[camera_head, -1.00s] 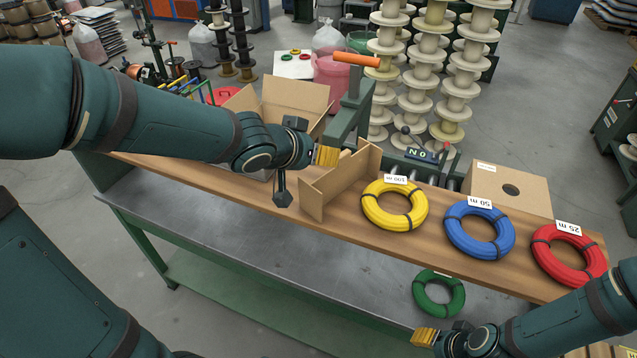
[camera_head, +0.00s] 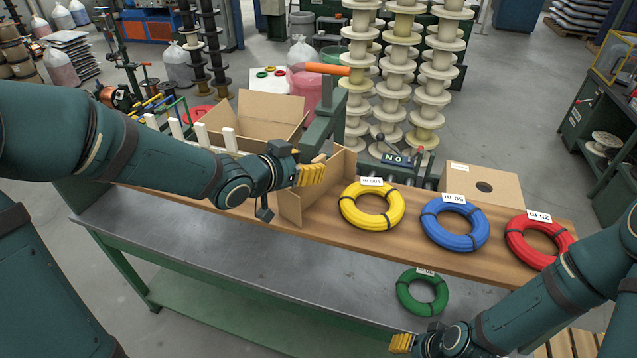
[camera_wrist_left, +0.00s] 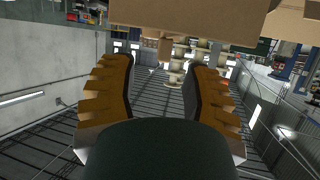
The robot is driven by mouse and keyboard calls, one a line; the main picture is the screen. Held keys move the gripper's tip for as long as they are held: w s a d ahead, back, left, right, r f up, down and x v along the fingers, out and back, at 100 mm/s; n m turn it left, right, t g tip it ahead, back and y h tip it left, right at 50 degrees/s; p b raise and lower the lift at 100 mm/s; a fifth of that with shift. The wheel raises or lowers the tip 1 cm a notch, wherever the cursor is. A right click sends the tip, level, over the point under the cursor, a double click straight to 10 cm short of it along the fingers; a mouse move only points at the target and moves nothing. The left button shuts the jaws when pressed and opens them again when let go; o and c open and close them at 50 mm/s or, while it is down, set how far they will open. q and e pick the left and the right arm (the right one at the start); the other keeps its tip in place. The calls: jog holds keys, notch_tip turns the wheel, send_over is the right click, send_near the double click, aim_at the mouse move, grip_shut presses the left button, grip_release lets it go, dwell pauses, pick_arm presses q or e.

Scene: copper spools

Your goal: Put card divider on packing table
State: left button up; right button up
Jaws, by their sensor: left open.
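The card divider (camera_head: 292,207) is brown cardboard with upright crossing panels. It stands on the wooden strip of the packing table (camera_head: 400,232). My left gripper (camera_head: 318,172) is in front of the divider's upper part and hides some of it. In the left wrist view, the left gripper's two orange fingers (camera_wrist_left: 163,95) are wide apart with nothing between them. A brown cardboard panel (camera_wrist_left: 205,18) fills the top of that view, beyond the fingertips. My right gripper (camera_head: 402,343) is low at the bottom edge, and its finger gap does not show.
Yellow (camera_head: 371,207), blue (camera_head: 455,224) and red (camera_head: 538,241) coils lie right of the divider. A green coil (camera_head: 422,292) lies on the lower steel surface. An open carton (camera_head: 255,120) stands behind my left arm. A closed box (camera_head: 480,186) stands behind the coils.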

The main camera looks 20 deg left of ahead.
aim_at(313, 162)
pick_arm(q)
jog(key=shift+x, duration=2.75)
jog(key=shift+a, duration=0.25)
grip_shut()
